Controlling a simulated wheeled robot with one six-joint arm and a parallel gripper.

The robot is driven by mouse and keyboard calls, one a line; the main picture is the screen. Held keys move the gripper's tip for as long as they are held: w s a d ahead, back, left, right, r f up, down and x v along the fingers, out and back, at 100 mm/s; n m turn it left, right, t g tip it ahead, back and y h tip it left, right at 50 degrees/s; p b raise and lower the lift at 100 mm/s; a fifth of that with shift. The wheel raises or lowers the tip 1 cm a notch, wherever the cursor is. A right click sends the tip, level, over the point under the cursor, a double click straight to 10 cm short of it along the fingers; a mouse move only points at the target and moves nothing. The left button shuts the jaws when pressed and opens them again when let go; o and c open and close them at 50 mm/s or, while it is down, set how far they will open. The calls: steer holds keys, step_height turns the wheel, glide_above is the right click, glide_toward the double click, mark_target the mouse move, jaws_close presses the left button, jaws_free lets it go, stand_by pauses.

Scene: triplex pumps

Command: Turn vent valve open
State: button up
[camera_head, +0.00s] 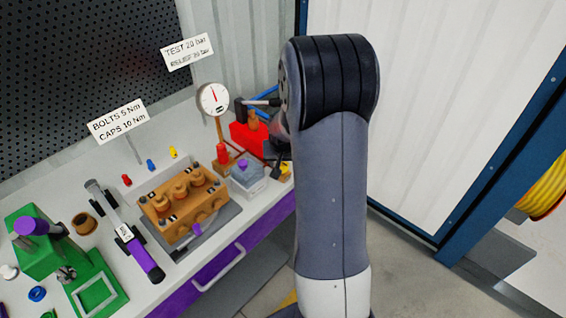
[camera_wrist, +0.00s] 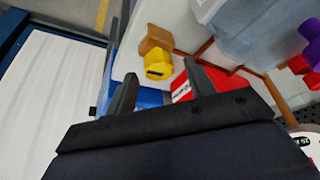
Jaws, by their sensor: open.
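A small yellow fitting (camera_wrist: 158,66) on a tan block (camera_wrist: 155,40) lies just beyond my fingertips in the wrist view. It looks like the vent valve handle, though no label on it is readable. It also shows as a small yellow spot (camera_head: 286,170) beside my arm in the head view. My gripper (camera_wrist: 158,82) is open and empty, with its two dark fingers on either side below the yellow fitting. I cannot tell whether either finger touches it. In the head view my arm hides most of the gripper.
A red pump body (camera_head: 248,136) and dial gauge (camera_head: 213,99) stand close by. A clear tank (camera_head: 246,172) sits beside them. An orange pump block (camera_head: 185,205), torque wrench (camera_head: 125,232) and green fixture (camera_head: 62,265) fill the bench to the left. Open floor lies right of the bench.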

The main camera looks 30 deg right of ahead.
steer(key=shift+x, duration=1.15)
steer(key=c, duration=1)
